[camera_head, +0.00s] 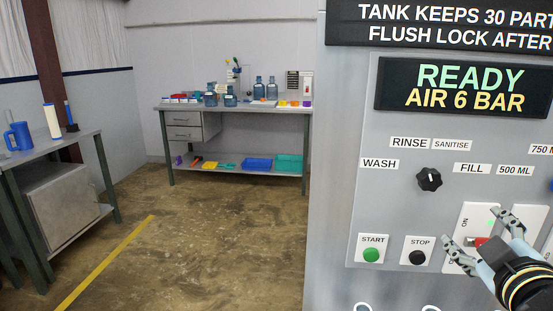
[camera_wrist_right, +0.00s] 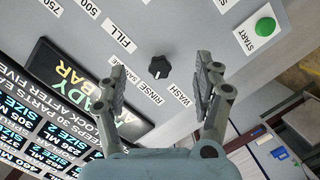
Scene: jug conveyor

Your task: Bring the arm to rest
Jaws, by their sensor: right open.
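My right gripper (camera_head: 473,229) is at the lower right of the head view, in front of the grey control panel (camera_head: 405,110). Its two fingers are spread apart with nothing between them. In the right wrist view the open gripper (camera_wrist_right: 160,65) faces the panel. The black selector knob (camera_wrist_right: 159,67) appears between the fingertips there, apart from both fingers. In the head view the knob (camera_head: 429,180) is up and left of the gripper. Part of a red-handled switch (camera_head: 476,241) shows behind the fingers. My left gripper is not in view.
The panel has a green START button (camera_head: 371,255), a black STOP button (camera_head: 417,257) and a display (camera_head: 463,87) reading READY, AIR 6 BAR. A workbench (camera_head: 235,107) with blue jugs stands at the back. A side table (camera_head: 50,146) is left. The floor between is clear.

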